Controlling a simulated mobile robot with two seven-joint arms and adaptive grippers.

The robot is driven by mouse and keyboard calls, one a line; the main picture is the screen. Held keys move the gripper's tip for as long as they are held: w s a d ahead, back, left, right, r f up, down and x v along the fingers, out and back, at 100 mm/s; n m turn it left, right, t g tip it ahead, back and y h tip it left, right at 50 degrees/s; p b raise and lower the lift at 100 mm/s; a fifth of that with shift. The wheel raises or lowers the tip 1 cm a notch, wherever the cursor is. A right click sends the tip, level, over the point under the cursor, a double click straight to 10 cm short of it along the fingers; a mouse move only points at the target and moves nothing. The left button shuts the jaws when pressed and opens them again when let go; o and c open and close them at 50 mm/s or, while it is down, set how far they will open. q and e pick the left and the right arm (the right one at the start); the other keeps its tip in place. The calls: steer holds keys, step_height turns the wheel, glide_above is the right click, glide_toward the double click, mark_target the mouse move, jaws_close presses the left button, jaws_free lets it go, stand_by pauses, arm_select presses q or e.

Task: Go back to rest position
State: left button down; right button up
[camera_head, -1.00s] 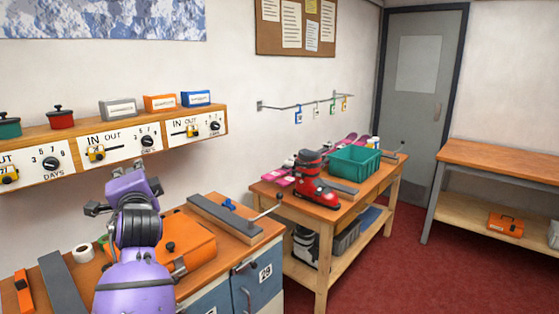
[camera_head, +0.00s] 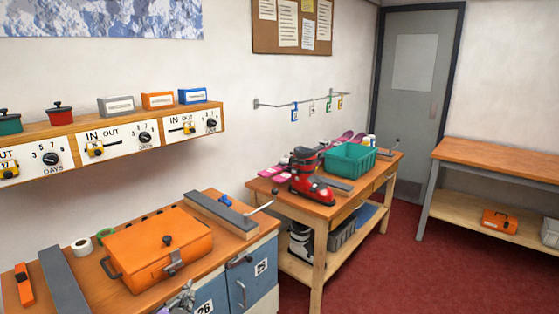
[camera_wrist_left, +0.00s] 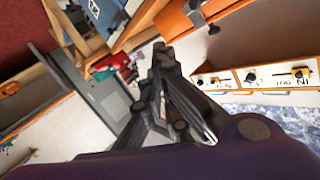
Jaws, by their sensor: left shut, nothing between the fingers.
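My left gripper (camera_head: 182,299) shows only in part at the bottom edge of the head view, in front of the bench and below the orange case (camera_head: 158,250). In the left wrist view my left gripper's dark fingers (camera_wrist_left: 160,50) are closed together with nothing between them. The rest of my left arm is out of the head view. My right gripper is in neither view.
The bench (camera_head: 90,290) holds the case, a white tape roll (camera_head: 82,246) and grey bars. A wall shelf (camera_head: 110,135) with sliders and dials hangs above. A second table (camera_head: 318,208) bears a red boot (camera_head: 308,180) and green crate (camera_head: 350,158). Red floor at right is clear.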

arm_select(q)
steer(key=s+d+f+n+g, duration=0.1)
steer(key=s+f+g, duration=0.1)
steer(key=s+f, duration=0.6)
steer(key=s+d+f+n+g, duration=0.1)
steer(key=s+f+g, duration=0.1)
steer(key=s+f, duration=0.7)
steer(key=s+d+f+n+g+h, duration=0.1)
steer(key=s+f+g, duration=0.2)
steer(key=s+f, duration=0.6)
steer(key=s, duration=1)
steer(key=shift+s+d, duration=0.15)
steer(key=shift+s, duration=0.25)
